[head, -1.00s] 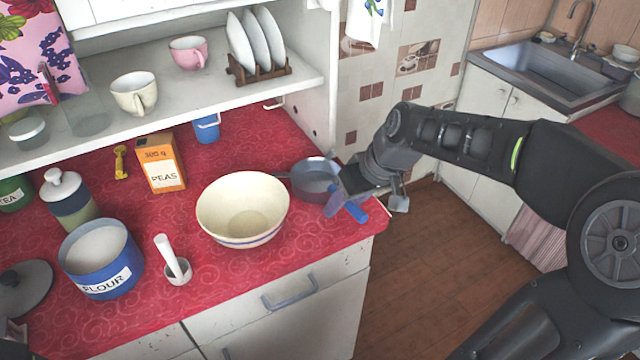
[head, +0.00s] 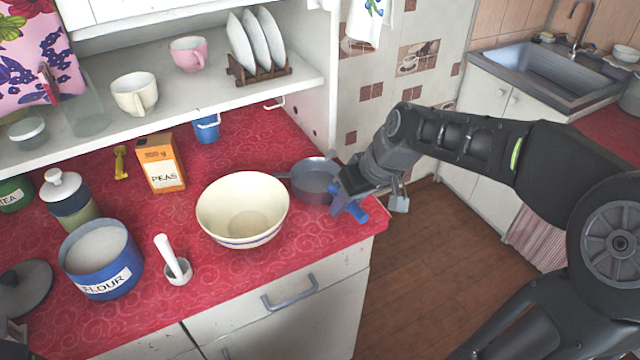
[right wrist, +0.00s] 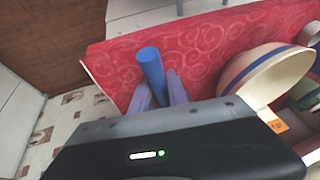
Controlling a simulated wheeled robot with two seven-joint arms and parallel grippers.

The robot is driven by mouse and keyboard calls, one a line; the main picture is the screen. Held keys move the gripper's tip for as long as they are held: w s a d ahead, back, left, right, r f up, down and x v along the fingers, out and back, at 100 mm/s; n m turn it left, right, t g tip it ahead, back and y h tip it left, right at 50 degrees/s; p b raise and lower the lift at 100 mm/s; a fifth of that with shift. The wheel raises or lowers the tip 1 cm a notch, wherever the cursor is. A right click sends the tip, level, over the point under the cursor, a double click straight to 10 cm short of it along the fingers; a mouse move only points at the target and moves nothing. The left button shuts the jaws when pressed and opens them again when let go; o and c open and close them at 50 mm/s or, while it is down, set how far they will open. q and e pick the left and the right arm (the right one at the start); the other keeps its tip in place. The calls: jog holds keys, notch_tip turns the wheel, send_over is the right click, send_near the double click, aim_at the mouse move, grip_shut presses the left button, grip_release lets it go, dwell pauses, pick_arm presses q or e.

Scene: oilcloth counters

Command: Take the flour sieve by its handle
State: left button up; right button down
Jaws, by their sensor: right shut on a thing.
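The flour sieve (head: 313,184) is a round grey-blue pan shape on the red counter, right of the cream bowl. Its blue handle (head: 354,213) points toward the front right edge of the counter. My right gripper (head: 345,201) is shut on the handle near the sieve's rim. In the right wrist view the blue handle (right wrist: 151,72) stands between the two purplish fingertips (right wrist: 158,92). The sieve's bowl is hidden in that view, and the gripper partly covers the handle in the head view. My left gripper is not clearly in view.
The cream bowl (head: 243,208) stands close to the sieve's left. A shelf (head: 200,95) overhangs the back. The counter ends just right of the handle.

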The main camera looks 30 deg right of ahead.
jog(key=shift+r, duration=0.15)
dwell(0.8)
jog(key=shift+r+p, duration=0.2)
jog(key=shift+p, duration=0.15)
jog(key=shift+r, duration=0.15)
notch_tip(320, 180, up, 3)
jog(key=shift+r+b, duration=0.1)
jog(key=shift+b, duration=0.35)
jog(key=s+d+b, duration=0.1)
jog(key=s+d, duration=0.3)
jog(key=s, duration=0.4)
jog(key=s+d+b, duration=0.2)
jog(key=s+d, duration=0.2)
jog(key=s, duration=0.4)
jog(key=shift+d, duration=0.15)
